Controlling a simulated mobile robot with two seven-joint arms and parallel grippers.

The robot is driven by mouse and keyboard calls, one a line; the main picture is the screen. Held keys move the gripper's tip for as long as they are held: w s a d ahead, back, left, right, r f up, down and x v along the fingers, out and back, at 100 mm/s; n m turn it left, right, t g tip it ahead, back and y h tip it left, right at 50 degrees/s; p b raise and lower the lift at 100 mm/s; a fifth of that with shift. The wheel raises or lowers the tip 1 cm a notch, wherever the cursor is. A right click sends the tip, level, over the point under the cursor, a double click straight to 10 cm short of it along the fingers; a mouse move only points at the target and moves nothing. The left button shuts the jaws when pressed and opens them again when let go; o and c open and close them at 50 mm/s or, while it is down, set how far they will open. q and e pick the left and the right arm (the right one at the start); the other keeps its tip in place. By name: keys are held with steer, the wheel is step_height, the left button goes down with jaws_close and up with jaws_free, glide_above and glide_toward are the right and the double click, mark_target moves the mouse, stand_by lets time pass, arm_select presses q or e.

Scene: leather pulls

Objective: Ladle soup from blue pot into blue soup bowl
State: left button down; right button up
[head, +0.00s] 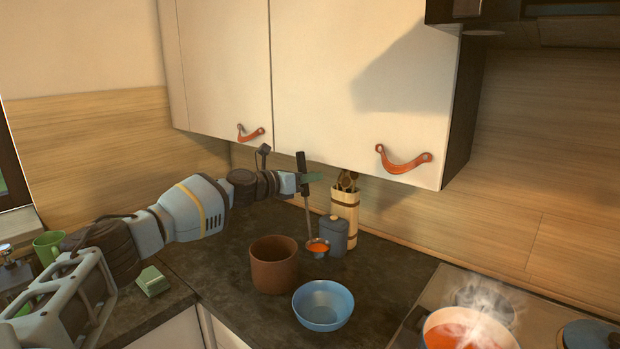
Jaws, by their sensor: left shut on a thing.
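My left gripper (304,178) is shut on the dark upright handle of a ladle (308,217), above the counter corner. The ladle's cup hangs low and holds orange-red soup. The blue soup bowl (323,306) stands on the counter, nearer and below the ladle cup; its visible inside looks empty. A steaming pot (468,330) of orange-red soup stands on the stove at the bottom right, cut off by the frame edge. Its outer wall is mostly out of view, so I cannot tell its colour. My right gripper is out of view.
A brown pot (274,265) stands just left of the ladle cup. A blue-grey canister (333,236) and a utensil holder (345,208) stand close behind it. Cabinets with leather pulls (404,161) hang above. A green sponge-like block (152,281) and green mug (48,247) are at left.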

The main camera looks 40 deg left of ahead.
arm_select(q)
steer(key=shift+m+t, duration=0.6)
steer(key=shift+m, duration=0.3)
steer(key=s+d, duration=0.1)
steer(key=s+d+r, duration=0.1)
steer(key=s+d, duration=0.1)
steer(key=shift+s+r, duration=0.3)
steer(key=shift+r, duration=0.05)
